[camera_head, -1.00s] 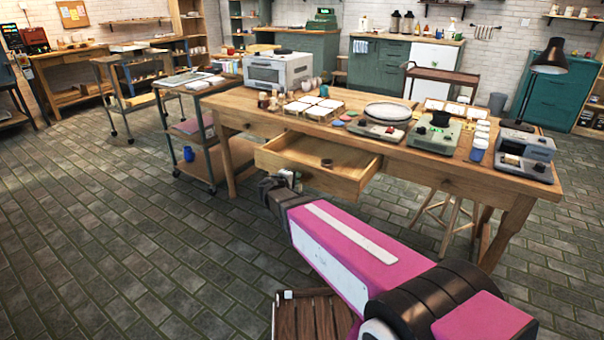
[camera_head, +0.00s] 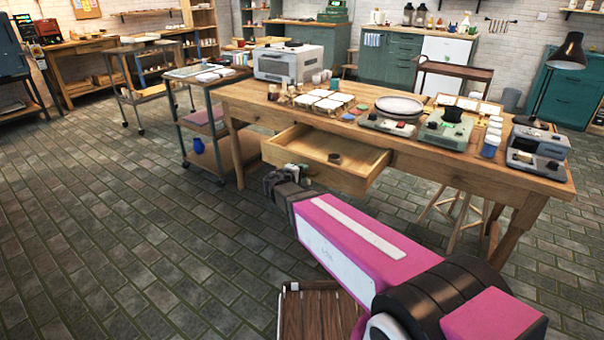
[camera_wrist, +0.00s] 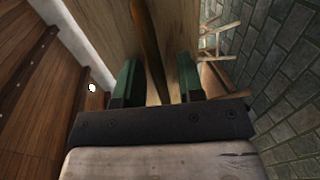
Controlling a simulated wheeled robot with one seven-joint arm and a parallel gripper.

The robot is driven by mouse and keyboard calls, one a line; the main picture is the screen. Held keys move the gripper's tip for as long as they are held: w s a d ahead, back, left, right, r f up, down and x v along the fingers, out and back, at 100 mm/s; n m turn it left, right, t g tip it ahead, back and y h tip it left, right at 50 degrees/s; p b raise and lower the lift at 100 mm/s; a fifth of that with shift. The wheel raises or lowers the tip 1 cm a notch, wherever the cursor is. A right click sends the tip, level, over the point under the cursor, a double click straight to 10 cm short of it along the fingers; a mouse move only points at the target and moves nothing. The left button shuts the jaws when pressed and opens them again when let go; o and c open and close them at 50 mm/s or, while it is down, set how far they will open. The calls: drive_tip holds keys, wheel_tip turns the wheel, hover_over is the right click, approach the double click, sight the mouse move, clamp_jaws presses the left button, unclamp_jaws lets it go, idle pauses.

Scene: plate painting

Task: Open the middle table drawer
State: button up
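The wooden table drawer (camera_head: 318,170) under the long worktable stands pulled out, with its inside showing. A small dark round item (camera_head: 335,158) lies in it. My gripper (camera_head: 275,178) is at the lower left of the drawer front. In the wrist view, the two green fingers of my gripper (camera_wrist: 158,82) are spread apart. A dark brown strip (camera_wrist: 149,40), perhaps the drawer handle or an edge, runs between them, nearer the left finger. A pale wooden panel (camera_wrist: 168,30) is behind it. I cannot tell whether a finger touches the strip.
The worktable (camera_head: 480,165) carries a kiln-like oven (camera_head: 290,64), white tiles, a round plate (camera_head: 399,105) and several small machines. A metal cart (camera_head: 205,120) stands left of it. A slatted wooden surface (camera_head: 310,315) is near my base. The floor at left is clear.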

drive_tip(key=v, duration=1)
drive_tip(key=shift+s+a, duration=0.15)
drive_tip(key=shift+s, duration=0.15)
drive_tip(key=s+d+f+m+g+y, duration=0.3)
drive_tip(key=s+d+g, duration=0.1)
drive_tip(key=d, duration=0.3)
drive_tip(key=s+d+f+m+g+y, duration=0.3)
drive_tip(key=d+f+m+g, duration=0.1)
drive_tip(key=d, duration=0.4)
drive_tip(key=s+d+f+m+g+y, duration=0.3)
drive_tip(key=s+d+f+g, duration=0.1)
drive_tip(key=d, duration=0.4)
drive_tip(key=shift+s+m+g, duration=0.3)
drive_tip(key=shift+s+m, duration=0.05)
drive_tip(key=shift+m, duration=0.05)
